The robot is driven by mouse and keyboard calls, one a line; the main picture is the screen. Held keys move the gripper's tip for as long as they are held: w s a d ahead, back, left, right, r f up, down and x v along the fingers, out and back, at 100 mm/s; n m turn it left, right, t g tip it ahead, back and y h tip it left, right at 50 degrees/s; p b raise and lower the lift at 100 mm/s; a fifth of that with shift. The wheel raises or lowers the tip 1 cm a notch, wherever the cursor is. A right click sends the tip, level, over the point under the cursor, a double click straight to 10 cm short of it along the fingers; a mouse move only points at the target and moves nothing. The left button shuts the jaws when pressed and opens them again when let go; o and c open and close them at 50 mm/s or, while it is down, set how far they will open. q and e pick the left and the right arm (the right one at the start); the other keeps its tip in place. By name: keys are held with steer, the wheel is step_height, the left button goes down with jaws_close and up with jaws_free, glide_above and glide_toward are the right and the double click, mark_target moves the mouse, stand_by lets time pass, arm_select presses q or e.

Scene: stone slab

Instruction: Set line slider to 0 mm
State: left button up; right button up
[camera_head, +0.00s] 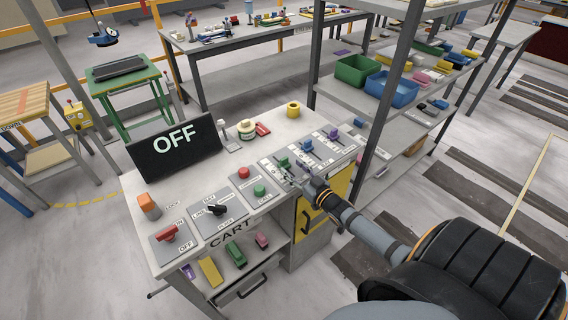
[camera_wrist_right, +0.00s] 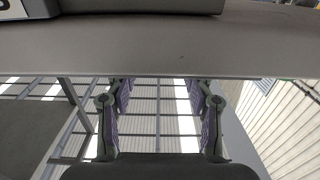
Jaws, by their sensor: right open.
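The slate-grey slider panel (camera_head: 309,151) lies at the right end of the control desk. It carries a green slider knob (camera_head: 283,161), a blue slider knob (camera_head: 307,145) and a purple slider knob (camera_head: 333,134). Their labels are too small to read, so I cannot tell which is the line slider or its value. My right gripper (camera_head: 290,178) is at the panel's front edge, close to the green knob. In the right wrist view the right gripper (camera_wrist_right: 160,95) is open and empty, its purple-padded fingers apart. My left gripper is not in view.
The desk also carries a black OFF display (camera_head: 175,148), a red switch (camera_head: 167,233), a black selector (camera_head: 216,209) and red and green buttons (camera_head: 259,190). A tape roll (camera_head: 246,129) and yellow ring (camera_head: 293,109) stand behind. A shelf post (camera_head: 385,105) rises at right.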

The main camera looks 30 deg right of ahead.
mark_target(285, 161)
steer(key=w, duration=0.5)
steer(key=shift+w+a, duration=0.2)
steer(key=shift+w, duration=0.15)
jaws_close()
